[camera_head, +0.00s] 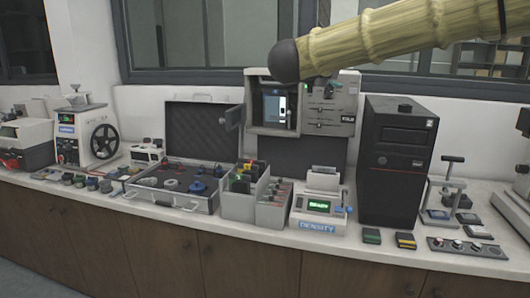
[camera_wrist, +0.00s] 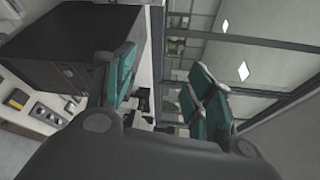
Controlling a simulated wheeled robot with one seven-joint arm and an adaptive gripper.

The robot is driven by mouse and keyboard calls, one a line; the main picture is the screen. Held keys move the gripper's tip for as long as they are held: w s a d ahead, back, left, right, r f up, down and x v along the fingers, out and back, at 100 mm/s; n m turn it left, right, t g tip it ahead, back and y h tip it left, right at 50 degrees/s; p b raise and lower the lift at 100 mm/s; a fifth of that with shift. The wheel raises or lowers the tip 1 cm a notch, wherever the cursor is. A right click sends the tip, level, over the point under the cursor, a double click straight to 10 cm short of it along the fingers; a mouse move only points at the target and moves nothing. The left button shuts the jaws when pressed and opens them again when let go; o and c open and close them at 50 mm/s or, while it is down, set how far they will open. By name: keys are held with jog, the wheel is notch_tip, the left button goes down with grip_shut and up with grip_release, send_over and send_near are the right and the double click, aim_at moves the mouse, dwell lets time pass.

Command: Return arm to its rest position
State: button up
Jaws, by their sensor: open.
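My gripper (camera_wrist: 165,95) shows in the wrist view, with its two teal-padded fingers spread apart and nothing between them. It points toward the window and the far end of the counter, beside the black cabinet (camera_wrist: 55,50). In the head view my arm, bamboo-textured with a dark rounded joint, crosses the upper right in front of the window. My gripper is not seen in the head view. The mounting press is not clearly identifiable; a grey machine with an open door (camera_head: 274,105) stands at the back of the counter.
The black cabinet also shows in the head view (camera_head: 395,165). An open case (camera_head: 175,195), grey bins (camera_head: 245,200), a density device (camera_head: 318,212) and a wheeled machine (camera_head: 85,135) crowd the counter. A window (camera_head: 200,40) lies behind. The space above the counter's front is free.

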jog(key=w+a+f+n+y, duration=0.1)
jog(key=f+n, duration=0.2)
jog(key=f, duration=0.7)
jog(key=w+a+f+n+t+y, duration=0.15)
jog(key=f+n, duration=0.25)
jog(key=f, duration=0.7)
jog(key=w+f+n+g+y, duration=0.1)
jog(key=f+n+y, duration=0.15)
jog(key=f, duration=0.75)
jog(key=s+f+n+g+y, duration=0.15)
jog(key=s+f+n, duration=0.3)
jog(key=f, duration=0.95)
jog(key=s+f+n+g+y, duration=0.1)
jog(key=s+f+n+y, duration=0.3)
jog(key=f, duration=0.9)
jog(key=s+d+f+n+g+p, duration=0.15)
jog(key=s+f+n+g, duration=0.35)
jog(key=s+f, duration=1.6)
jog(key=s+d+f+n+g, duration=0.1)
jog(key=s+f+g, duration=0.1)
jog(key=s, duration=0.7)
jog(key=s+d+f+n+g, duration=0.2)
jog(key=s, duration=0.7)
jog(key=s+d+f+n+g, duration=0.1)
jog(key=s+d+g, duration=0.1)
jog(key=s, duration=0.7)
jog(key=shift+s+d+f+n, duration=0.25)
jog(key=shift+f+n, duration=0.15)
